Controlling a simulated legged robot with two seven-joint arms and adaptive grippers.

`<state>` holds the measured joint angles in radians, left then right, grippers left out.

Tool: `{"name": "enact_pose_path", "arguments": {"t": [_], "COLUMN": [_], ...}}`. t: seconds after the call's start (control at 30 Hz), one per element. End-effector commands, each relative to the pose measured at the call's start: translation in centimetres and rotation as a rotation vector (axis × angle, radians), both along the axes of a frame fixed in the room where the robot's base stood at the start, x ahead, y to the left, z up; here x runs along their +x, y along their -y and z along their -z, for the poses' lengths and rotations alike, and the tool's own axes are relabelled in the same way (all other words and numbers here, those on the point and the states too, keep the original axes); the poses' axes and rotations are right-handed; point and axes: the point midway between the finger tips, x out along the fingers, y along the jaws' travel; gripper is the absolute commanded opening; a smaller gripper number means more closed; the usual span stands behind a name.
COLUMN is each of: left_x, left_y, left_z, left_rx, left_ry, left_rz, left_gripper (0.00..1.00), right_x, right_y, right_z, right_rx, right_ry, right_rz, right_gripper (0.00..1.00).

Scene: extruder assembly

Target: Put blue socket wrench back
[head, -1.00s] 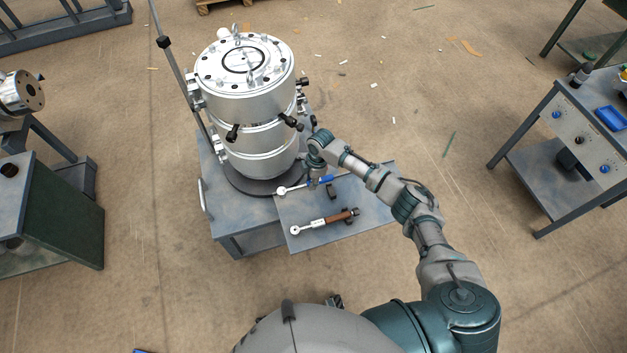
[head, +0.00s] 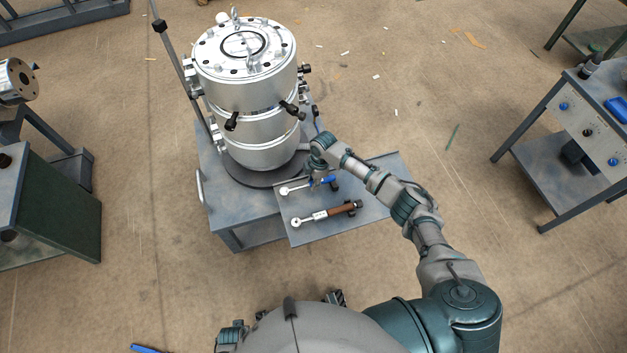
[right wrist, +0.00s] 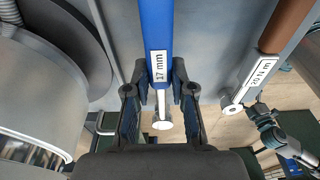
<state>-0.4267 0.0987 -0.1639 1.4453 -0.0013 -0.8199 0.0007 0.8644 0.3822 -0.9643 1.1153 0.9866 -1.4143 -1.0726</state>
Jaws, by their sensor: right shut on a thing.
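The blue socket wrench (head: 293,189), with a blue handle and a bright metal head, is over the grey side shelf (head: 375,196) of the cart. My right gripper (head: 316,184) is shut on its handle. In the right wrist view the handle (right wrist: 157,25), labelled "17 mm", runs between the fingers (right wrist: 160,92). A small black holder (head: 334,187) shows beside the handle; I cannot tell whether the wrench touches it. A dark part at the bottom, perhaps my left gripper (head: 336,298), is mostly hidden by my body; its jaws are unclear.
A brown-handled wrench (head: 322,215) lies on the shelf nearer to me, parallel to the blue one. A large silver cylinder (head: 250,100) stands on the cart behind. A table with a control panel (head: 590,130) is at right, and a dark green cabinet (head: 60,205) at left.

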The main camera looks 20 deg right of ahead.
Motion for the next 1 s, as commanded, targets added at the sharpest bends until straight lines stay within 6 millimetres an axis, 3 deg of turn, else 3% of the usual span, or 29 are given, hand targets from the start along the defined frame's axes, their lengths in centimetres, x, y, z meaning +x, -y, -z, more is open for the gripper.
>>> {"name": "enact_pose_path", "arguments": {"t": [1.0], "left_x": [0.14], "left_y": [0.0], "left_z": [-0.33], "left_rx": [0.0], "left_ry": [0.001], "left_rz": [0.0], "left_gripper": [0.93], "right_x": [-0.04], "right_y": [-0.39], "right_z": [-0.08], "right_rx": [-0.002], "right_ry": [0.003], "right_rz": [0.0], "right_gripper": [0.0]}}
